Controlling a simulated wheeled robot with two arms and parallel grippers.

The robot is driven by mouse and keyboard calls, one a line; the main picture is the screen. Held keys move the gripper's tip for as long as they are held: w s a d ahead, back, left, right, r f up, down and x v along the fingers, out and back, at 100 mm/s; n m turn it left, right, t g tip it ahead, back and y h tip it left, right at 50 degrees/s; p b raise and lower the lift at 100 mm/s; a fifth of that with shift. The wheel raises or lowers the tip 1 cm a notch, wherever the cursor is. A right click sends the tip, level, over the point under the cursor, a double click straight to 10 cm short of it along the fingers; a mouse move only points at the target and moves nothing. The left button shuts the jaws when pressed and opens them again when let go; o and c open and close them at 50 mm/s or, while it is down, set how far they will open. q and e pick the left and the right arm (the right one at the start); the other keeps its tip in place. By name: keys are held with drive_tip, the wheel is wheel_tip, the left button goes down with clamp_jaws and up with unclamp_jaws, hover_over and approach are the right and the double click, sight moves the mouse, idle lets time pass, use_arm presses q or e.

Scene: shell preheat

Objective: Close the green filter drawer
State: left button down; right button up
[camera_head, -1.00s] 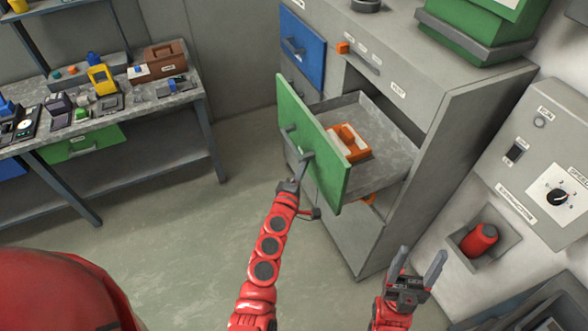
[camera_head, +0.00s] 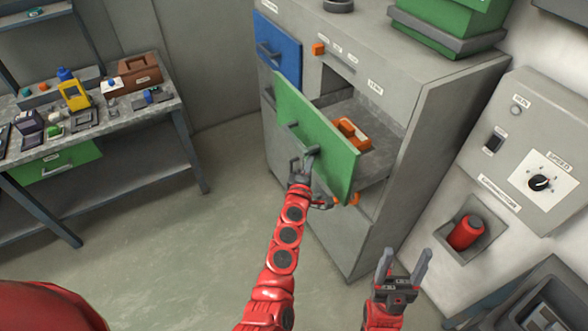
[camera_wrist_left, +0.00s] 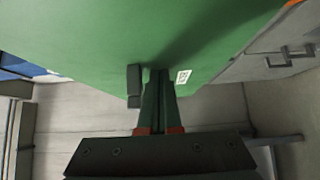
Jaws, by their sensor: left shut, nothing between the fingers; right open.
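The green filter drawer (camera_head: 315,135) is pulled partly out of the grey cabinet. Its green front has a dark handle, and an orange item (camera_head: 352,134) lies in its grey tray. My left gripper (camera_head: 305,160) is shut and empty, with its fingertips at the drawer front beside the handle. In the left wrist view the shut fingers (camera_wrist_left: 158,88) point at the green front (camera_wrist_left: 110,40), just right of the dark handle (camera_wrist_left: 134,85). I cannot tell for sure whether they touch it. My right gripper (camera_head: 403,268) is open and empty, apart from the cabinet.
A blue drawer (camera_head: 277,48) is in the cabinet's upper left. A workbench (camera_head: 100,125) with several tools stands at the left. A grey control panel (camera_head: 520,160) with a knob and a red cylinder (camera_head: 466,232) are at the right. The floor between is clear.

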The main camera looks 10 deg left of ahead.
use_arm(q)
drive_tip(key=w+d+b, duration=0.2)
drive_tip(key=w+d, duration=0.1)
drive_tip(key=d, duration=0.1)
drive_tip(key=w+d+b, duration=0.3)
drive_tip(key=d, duration=0.1)
drive_tip(key=w+d+b, duration=0.2)
drive_tip(key=d, duration=0.2)
drive_tip(key=shift+w+d+f+b, duration=0.1)
drive_tip(key=shift+w+f+b, duration=0.1)
drive_tip(key=shift+w+b, duration=0.15)
drive_tip(key=shift+w+d+r+b, duration=0.1)
drive_tip(key=shift+w+d+b, duration=0.35)
drive_tip(key=shift+d, duration=0.1)
drive_tip(key=shift+r, duration=0.25)
